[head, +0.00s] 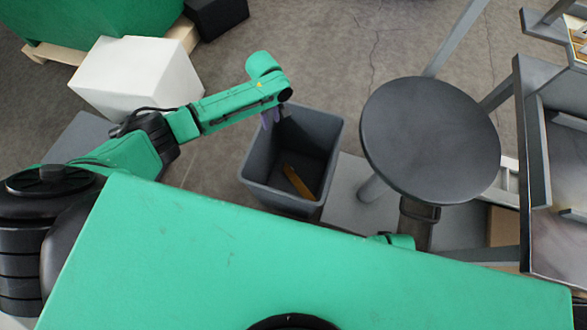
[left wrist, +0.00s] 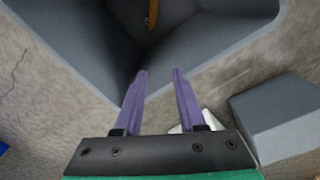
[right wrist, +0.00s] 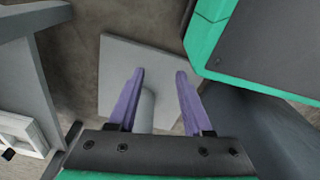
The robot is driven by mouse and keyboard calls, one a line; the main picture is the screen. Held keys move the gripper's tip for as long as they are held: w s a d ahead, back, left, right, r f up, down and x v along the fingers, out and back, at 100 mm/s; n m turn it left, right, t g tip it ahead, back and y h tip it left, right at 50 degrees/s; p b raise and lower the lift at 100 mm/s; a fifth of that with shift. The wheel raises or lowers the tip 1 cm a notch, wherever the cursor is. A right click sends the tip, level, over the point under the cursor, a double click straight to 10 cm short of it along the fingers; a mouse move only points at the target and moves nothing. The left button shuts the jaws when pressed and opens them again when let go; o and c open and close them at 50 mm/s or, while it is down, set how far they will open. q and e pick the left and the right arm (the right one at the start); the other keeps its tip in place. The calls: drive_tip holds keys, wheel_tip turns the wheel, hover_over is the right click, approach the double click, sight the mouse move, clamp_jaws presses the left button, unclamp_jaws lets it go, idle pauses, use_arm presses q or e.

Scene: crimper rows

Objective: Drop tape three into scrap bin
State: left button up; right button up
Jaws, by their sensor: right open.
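The grey scrap bin (head: 263,162) stands open on the floor in the middle of the head view, and its inner wall fills the top of the left wrist view (left wrist: 205,45). An orange-yellow strip (head: 297,183) lies inside it and shows at the top of the left wrist view (left wrist: 152,14). I cannot tell whether it is tape three. My left gripper (head: 268,119) points down at the bin's far left side. Its purple fingers (left wrist: 159,73) are apart with nothing between them. My right gripper (right wrist: 160,74) is open and empty above a grey plate with a post.
A round dark stool seat (head: 430,140) stands right of the bin. A grey metal bench (head: 535,150) is at the right edge. A white block (head: 137,78) lies at the upper left, near a green object on a pallet. Bare floor (head: 330,50) lies behind the bin.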

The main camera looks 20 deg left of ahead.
use_arm(q)
wheel_tip(320, 180, up, 12)
drive_tip(key=p, duration=0.3)
use_arm(e)
drive_tip(key=s+d+f, duration=0.1)
drive_tip(key=s+f, duration=0.1)
drive_tip(key=s, duration=0.5)
drive_tip(key=shift+d+f, duration=0.2)
drive_tip(key=shift+d, duration=0.05)
use_arm(q)
drive_tip(key=shift+f, duration=0.15)
